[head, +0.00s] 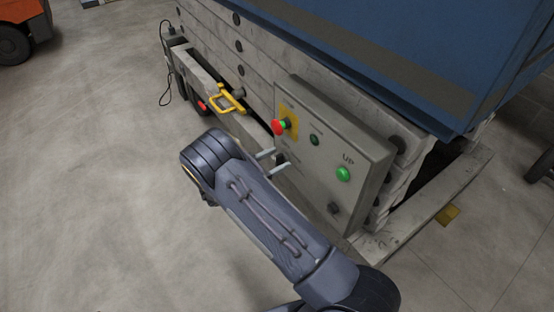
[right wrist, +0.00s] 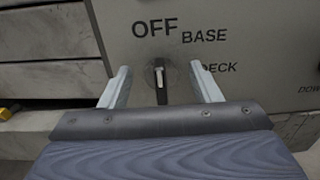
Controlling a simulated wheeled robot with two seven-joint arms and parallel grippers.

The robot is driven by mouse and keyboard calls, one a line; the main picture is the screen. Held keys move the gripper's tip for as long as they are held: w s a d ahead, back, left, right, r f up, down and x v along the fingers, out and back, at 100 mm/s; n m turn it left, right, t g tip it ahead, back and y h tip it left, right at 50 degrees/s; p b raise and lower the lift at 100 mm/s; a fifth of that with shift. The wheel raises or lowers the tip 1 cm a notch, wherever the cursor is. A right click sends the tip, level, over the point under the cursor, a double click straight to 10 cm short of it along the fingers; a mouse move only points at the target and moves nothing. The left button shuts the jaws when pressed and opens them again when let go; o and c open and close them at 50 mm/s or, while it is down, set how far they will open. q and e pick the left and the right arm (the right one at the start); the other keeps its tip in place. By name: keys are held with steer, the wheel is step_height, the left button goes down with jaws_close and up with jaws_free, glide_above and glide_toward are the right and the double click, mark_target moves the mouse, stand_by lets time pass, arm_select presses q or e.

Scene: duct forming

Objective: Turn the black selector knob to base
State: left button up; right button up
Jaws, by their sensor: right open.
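The black selector knob (right wrist: 160,82) sits on the grey control panel (right wrist: 255,55), and its handle stands about upright in the right wrist view, in line with the OFF label above it. BASE is up and right of it, DECK to the right. My right gripper (right wrist: 164,82) is open, with one finger on each side of the knob and a gap on both sides. In the head view my right gripper (head: 272,161) is at the left lower part of the panel (head: 325,165). The knob is small and dark between the fingertips there. My left gripper is not in view.
The panel also carries a red emergency button (head: 279,126), a small dark green button (head: 314,140), a green UP button (head: 343,174) and a dark button (head: 333,208). A yellow handle (head: 229,99) is to the left. The blue platform (head: 400,45) overhangs above.

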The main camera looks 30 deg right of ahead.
steer(key=shift+d, duration=0.3)
steer(key=c, duration=1)
